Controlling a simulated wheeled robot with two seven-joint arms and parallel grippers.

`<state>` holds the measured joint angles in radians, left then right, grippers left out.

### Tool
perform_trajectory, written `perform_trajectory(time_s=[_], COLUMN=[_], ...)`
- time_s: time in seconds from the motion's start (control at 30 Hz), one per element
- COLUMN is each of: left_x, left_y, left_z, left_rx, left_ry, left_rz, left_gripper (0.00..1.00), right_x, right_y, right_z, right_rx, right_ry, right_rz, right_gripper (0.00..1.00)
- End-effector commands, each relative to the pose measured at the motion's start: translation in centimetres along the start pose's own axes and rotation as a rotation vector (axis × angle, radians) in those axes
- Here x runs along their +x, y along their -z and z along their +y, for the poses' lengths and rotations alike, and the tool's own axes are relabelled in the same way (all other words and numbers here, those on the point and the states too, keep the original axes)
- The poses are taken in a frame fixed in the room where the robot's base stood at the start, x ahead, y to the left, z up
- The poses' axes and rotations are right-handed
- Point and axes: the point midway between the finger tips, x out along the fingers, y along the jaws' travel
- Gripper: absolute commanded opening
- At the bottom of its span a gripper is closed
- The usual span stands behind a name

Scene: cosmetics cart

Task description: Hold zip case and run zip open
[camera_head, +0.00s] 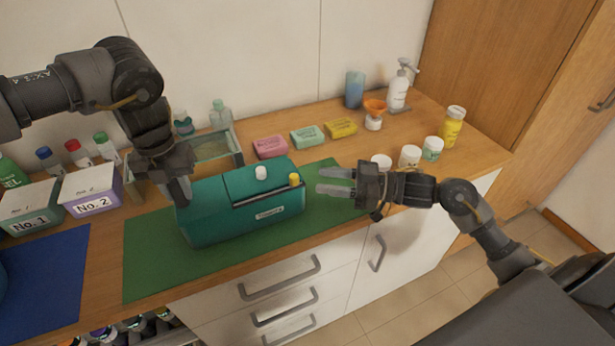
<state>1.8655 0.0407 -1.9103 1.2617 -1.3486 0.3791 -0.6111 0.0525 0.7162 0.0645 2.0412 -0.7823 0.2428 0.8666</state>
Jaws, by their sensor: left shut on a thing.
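The teal zip case (245,222) lies on a green mat (150,262) on the counter. A dark seam runs along its top. A yellow tab (294,179) sits at the seam's right end, and a white knob-like piece (261,173) shows on top, left of it. My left gripper (182,198) is at the case's left end and shut on it; its fingertips are partly hidden. My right gripper (322,181) is right of the case, fingers apart and pointing left toward the yellow tab. It is empty, with a small gap to the tab.
Pink (270,147), mint (307,137) and yellow (341,128) boxes stand behind the case. Several jars and a pump bottle (398,90) stand at the right. The front green mat is clear.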

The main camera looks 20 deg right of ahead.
Motion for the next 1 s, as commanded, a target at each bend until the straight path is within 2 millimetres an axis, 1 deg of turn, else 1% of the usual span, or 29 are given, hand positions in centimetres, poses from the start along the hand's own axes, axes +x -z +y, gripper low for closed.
perform_trajectory(time_s=[0.03,0.1,0.23,0.4,0.67,0.7,0.8,0.9,1.0], left_x=[0.0,0.0,0.0,-0.1,-0.1,-0.1,-0.1,0.0,0.0], left_y=[0.0,0.0,0.0,0.0,0.0,0.0,0.0,0.0,0.0], left_z=[0.0,0.0,-0.1,-0.1,-0.1,-0.1,0.0,0.0,0.0], left_rx=[0.0,0.001,0.001,0.001,0.001,0.001,0.001,0.001,0.0], left_ry=[0.001,0.001,0.001,0.001,0.001,0.001,0.001,0.001,0.001], left_rz=[-0.001,-0.001,-0.001,-0.001,-0.001,-0.001,-0.001,0.0,0.0], left_gripper=[0.0,0.0,0.0,0.0,0.0,0.27,0.41,0.52,0.52], right_x=[-1.0,-2.0,-3.2,-3.7,-3.7,-3.7,-3.7,-3.7,-3.7], right_y=[-0.1,-0.1,-0.1,0.0,0.0,0.0,0.0,0.0,0.0], right_z=[0.0,0.0,0.0,0.0,0.0,0.0,0.0,0.0,0.0], right_rx=[0.001,0.001,0.002,0.001,0.001,0.001,0.001,0.001,0.001], right_ry=[-0.001,-0.001,-0.001,0.0,0.0,0.0,0.0,0.0,0.0], right_rz=[-0.004,-0.003,-0.001,0.0,0.0,0.0,0.0,0.0,0.0], right_gripper=[0.39,0.39,0.39,0.39,0.39,0.39,0.39,0.39,0.39])
